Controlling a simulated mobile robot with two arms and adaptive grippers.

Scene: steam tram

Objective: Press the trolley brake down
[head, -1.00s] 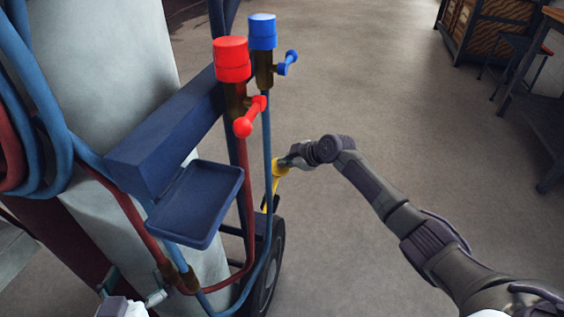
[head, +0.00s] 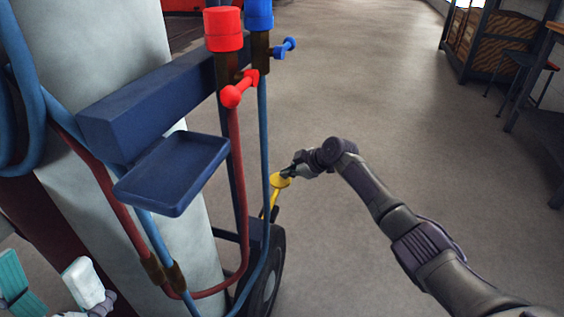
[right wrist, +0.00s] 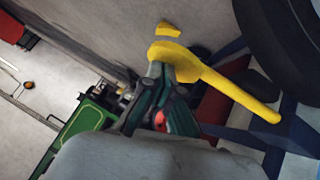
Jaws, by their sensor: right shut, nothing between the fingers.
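The trolley brake is a yellow lever with a round pad (head: 278,181), low beside the trolley's wheel. In the right wrist view the yellow lever (right wrist: 222,86) runs from its round end down to the lower right. My right gripper (head: 287,172) is shut and empty, its fingertips at the yellow pad. In the right wrist view the fingertips (right wrist: 160,72) appear to touch the round end, partly covering its lower edge. Teal and white parts at the lower left of the head view may belong to my left arm; its jaw state is unclear.
The trolley's blue tray (head: 172,175), red-capped valve (head: 223,30) and blue-capped valve (head: 258,14) stand left of my right arm.

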